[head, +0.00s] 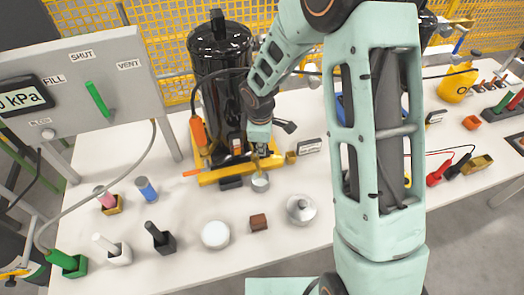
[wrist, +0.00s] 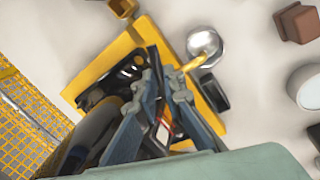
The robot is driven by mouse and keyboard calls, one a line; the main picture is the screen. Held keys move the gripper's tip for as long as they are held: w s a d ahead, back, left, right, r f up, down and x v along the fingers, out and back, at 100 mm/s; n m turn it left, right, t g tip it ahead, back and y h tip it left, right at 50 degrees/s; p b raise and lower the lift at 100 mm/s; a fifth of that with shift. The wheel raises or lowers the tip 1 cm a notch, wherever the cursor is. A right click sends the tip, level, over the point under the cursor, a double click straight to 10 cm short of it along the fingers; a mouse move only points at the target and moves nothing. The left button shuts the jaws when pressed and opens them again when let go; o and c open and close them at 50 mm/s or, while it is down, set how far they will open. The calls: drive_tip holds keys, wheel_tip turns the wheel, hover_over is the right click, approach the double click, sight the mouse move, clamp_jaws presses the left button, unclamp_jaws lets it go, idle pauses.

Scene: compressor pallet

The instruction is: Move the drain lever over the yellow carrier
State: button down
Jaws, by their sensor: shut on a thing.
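The yellow carrier (head: 240,171) lies on the white table at the foot of a black cylinder (head: 218,60). It also shows in the wrist view (wrist: 105,55). My gripper (head: 260,150) points down at the carrier's front edge, beside the cylinder. In the wrist view its fingers (wrist: 162,82) are close together at the inner end of a brass-yellow drain lever (wrist: 197,64). The lever reaches out past the carrier's edge, above a small metal cup (wrist: 205,44). The cup also shows in the head view (head: 260,183). The fingers partly hide the grip.
A grey panel (head: 90,80) with a green lever stands at the left. A white round piece (head: 215,235), a brown block (head: 258,222) and a metal lidded pot (head: 300,209) stand in front. A yellow mesh fence (head: 160,40) runs behind.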

drive_tip(key=shift+s+a+m+h+b, duration=0.1)
drive_tip(key=shift+s+m+h+b, duration=0.1)
drive_tip(key=shift+m+b, duration=0.6)
drive_tip(key=shift+s+a+m+h+b, duration=0.15)
drive_tip(key=shift+m+b, duration=0.4)
drive_tip(key=shift+m, duration=0.35)
drive_tip(key=shift+d, duration=0.1)
drive_tip(key=c, duration=2)
unclamp_jaws()
drive_tip(key=v, duration=1.2)
drive_tip(key=shift+w, duration=0.1)
